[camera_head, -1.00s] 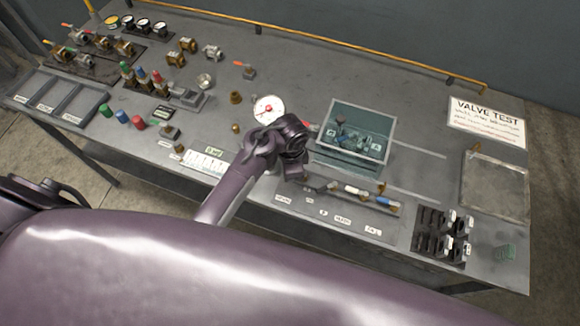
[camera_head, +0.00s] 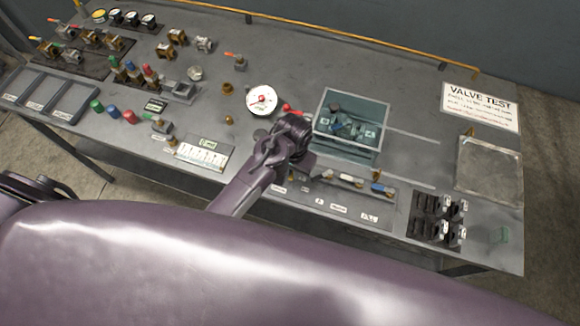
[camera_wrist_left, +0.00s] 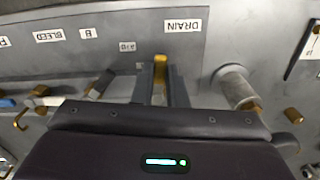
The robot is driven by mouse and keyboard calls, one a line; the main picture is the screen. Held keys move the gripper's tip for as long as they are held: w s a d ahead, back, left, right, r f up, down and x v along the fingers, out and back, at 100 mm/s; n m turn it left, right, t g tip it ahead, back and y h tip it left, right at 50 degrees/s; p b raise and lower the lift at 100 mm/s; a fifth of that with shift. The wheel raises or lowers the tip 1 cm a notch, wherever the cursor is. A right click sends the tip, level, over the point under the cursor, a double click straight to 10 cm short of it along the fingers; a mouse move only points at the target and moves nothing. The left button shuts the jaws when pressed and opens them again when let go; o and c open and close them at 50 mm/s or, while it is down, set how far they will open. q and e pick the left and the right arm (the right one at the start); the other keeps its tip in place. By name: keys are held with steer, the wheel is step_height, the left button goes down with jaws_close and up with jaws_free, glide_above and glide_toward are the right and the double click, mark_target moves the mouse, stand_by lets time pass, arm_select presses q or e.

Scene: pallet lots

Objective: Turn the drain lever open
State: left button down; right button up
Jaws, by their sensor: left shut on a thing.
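The DRAIN label (camera_wrist_left: 183,26) is on the grey panel in the left wrist view. Just below it is a brass drain lever (camera_wrist_left: 160,66), upright in the picture. My left gripper (camera_wrist_left: 161,82) has its two grey fingers on either side of this lever and is shut on it. In the head view my left gripper (camera_head: 302,166) is at the valve row near the bench's front edge, and my wrist hides the drain lever there. My right gripper is not in view.
A silver cylinder with a brass end (camera_wrist_left: 238,88) stands close to the right of the fingers. A row of valves (camera_head: 352,182) with blue and white handles runs to the right. Behind are a glass-walled teal tray (camera_head: 352,122) and a white gauge (camera_head: 262,99).

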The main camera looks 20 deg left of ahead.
arm_select(q)
steer(key=shift+d+n, duration=0.3)
steer(key=shift+n, duration=0.5)
steer(key=c, duration=1.5)
jaws_free()
steer(key=shift+o, duration=0.2)
